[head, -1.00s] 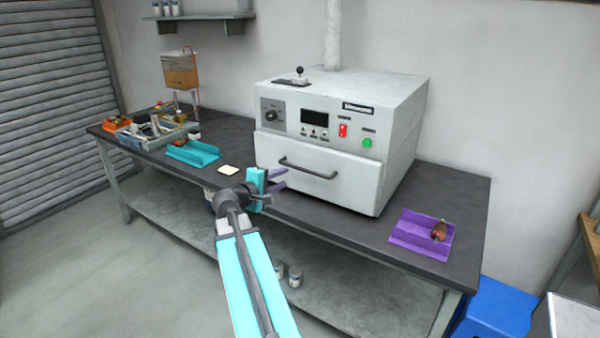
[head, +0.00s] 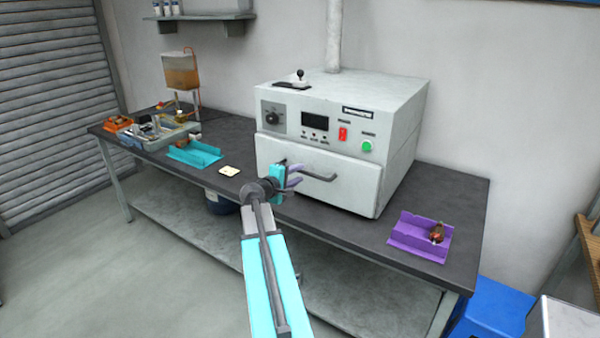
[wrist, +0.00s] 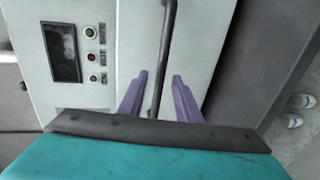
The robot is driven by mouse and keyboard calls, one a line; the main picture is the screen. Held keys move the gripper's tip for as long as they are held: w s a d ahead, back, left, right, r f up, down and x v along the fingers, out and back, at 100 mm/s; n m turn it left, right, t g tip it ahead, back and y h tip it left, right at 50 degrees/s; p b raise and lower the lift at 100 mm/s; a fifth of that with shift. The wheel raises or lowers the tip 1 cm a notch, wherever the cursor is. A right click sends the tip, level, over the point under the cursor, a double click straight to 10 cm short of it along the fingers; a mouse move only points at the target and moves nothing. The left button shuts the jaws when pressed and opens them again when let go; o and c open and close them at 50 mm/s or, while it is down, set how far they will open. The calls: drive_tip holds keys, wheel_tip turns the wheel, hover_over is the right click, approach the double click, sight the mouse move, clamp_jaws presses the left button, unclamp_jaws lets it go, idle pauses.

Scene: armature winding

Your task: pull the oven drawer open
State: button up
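The white oven (head: 345,120) stands on the dark workbench. Its drawer (head: 345,190) is the lower front panel and looks shut. A dark bar handle (head: 318,175) runs across the drawer; its left end is partly hidden behind my gripper. My gripper (head: 296,176) is at the left part of the handle, with purple fingers pointing toward the drawer. In the wrist view my gripper (wrist: 160,95) is open, and the handle (wrist: 160,70) passes between its two fingers with a gap on each side.
A purple tray (head: 408,243) with a small part in it lies right of the oven. A teal tray (head: 190,155) and a cluttered grey tray (head: 150,140) are to the left. A blue stool (head: 490,310) stands at the bench's right end.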

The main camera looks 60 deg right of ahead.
sight(301, 172)
drive_tip(key=shift+p+x, duration=0.4)
drive_tip(key=shift+x, duration=1.45)
drive_tip(key=shift+c, duration=0.3)
clamp_jaws()
